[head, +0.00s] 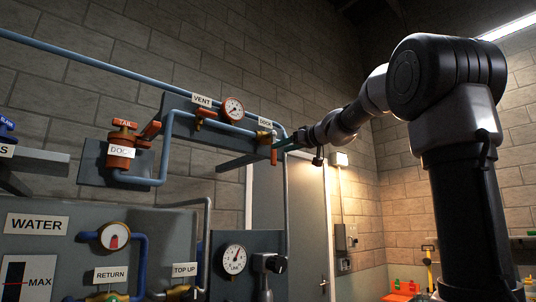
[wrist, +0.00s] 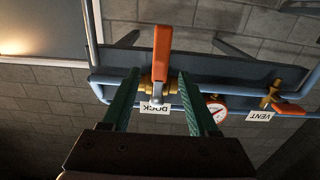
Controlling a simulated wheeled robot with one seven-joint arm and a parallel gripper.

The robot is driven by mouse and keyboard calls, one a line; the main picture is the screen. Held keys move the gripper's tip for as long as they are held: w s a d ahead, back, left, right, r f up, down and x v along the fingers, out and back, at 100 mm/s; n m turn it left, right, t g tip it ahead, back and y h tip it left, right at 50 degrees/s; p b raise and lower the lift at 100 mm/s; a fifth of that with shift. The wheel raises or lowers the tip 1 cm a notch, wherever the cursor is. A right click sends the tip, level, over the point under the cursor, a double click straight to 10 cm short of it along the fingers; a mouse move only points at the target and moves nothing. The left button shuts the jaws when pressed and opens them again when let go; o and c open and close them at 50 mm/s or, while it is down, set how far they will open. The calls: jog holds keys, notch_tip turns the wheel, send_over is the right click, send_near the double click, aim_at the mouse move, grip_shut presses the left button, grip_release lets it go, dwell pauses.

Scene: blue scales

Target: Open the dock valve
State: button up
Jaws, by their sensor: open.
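The dock valve has a brass body (wrist: 158,86) and an orange lever (wrist: 162,50), with a DOCK label beside it in the wrist view, where labels appear upside down. In the head view its lever (head: 274,156) hangs down, crosswise to the blue horizontal pipe. My gripper (wrist: 158,77) is open, its green fingers apart on either side of the valve in the wrist picture. Nothing is held between them. In the head view my gripper (head: 288,146) is just right of the lever; whether it touches is too small to tell.
The vent valve (wrist: 272,98) and a round gauge (wrist: 216,110) sit on the same blue pipe. Below are a WATER panel (head: 60,250) and a LINE gauge (head: 234,259). A door stands behind.

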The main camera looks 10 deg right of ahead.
jog(key=x, duration=0.8)
jog(key=shift+w+a, duration=0.2)
jog(key=shift+w, duration=0.1)
grip_shut()
dwell(1.0)
